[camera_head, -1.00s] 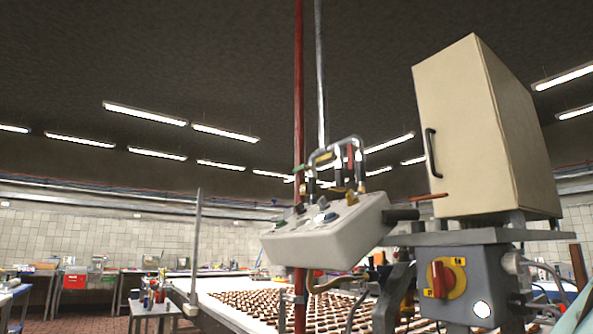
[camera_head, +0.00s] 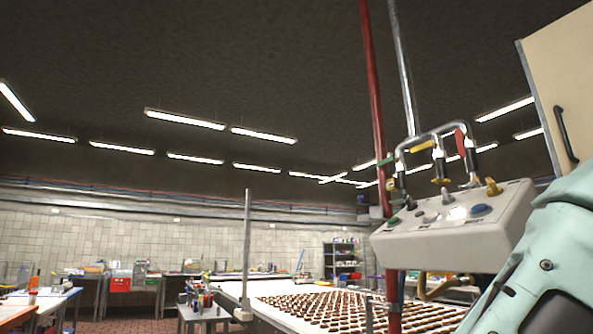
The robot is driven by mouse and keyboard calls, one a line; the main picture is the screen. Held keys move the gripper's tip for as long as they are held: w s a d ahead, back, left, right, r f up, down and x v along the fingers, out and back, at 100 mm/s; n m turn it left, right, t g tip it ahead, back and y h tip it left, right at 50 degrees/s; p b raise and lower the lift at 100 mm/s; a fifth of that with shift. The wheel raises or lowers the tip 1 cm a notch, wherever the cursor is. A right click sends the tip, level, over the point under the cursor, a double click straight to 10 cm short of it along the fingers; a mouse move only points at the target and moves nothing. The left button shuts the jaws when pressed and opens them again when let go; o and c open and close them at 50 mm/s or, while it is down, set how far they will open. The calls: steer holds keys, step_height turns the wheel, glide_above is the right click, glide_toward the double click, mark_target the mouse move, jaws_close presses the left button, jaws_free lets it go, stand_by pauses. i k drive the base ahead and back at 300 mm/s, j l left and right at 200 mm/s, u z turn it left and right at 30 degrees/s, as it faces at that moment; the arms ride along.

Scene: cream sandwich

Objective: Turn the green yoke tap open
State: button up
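The green tap handle (camera_head: 386,159) is at the left end of a bent metal pipe yoke (camera_head: 436,134) above a pale control box. It is small, and how far it is turned is hard to tell. A yellow handle (camera_head: 421,146) and a red handle (camera_head: 460,141) are on the same yoke, to the right of the green one. A mint-coloured link of my arm (camera_head: 545,255) fills the lower right, to the right of the box. My gripper is not in view, and nothing is seen touching the green handle.
The control box (camera_head: 425,247) carries several buttons and stands by a red vertical pipe (camera_head: 374,90). A beige cabinet (camera_head: 562,75) is at the upper right. Below, a long white table (camera_head: 262,288) holds rows of brown pieces. A small side table (camera_head: 203,314) stands left.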

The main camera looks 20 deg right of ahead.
mark_target(392, 158)
steer(key=i+j+u, duration=0.3)
steer(key=i, duration=0.45)
steer(key=i+u, duration=0.3)
steer(key=i, duration=0.45)
steer(key=i+z, duration=0.4)
steer(key=i+j+z, duration=0.2)
steer(key=z, duration=0.2)
steer(key=i+j+z, duration=0.35)
steer(key=l, duration=0.1)
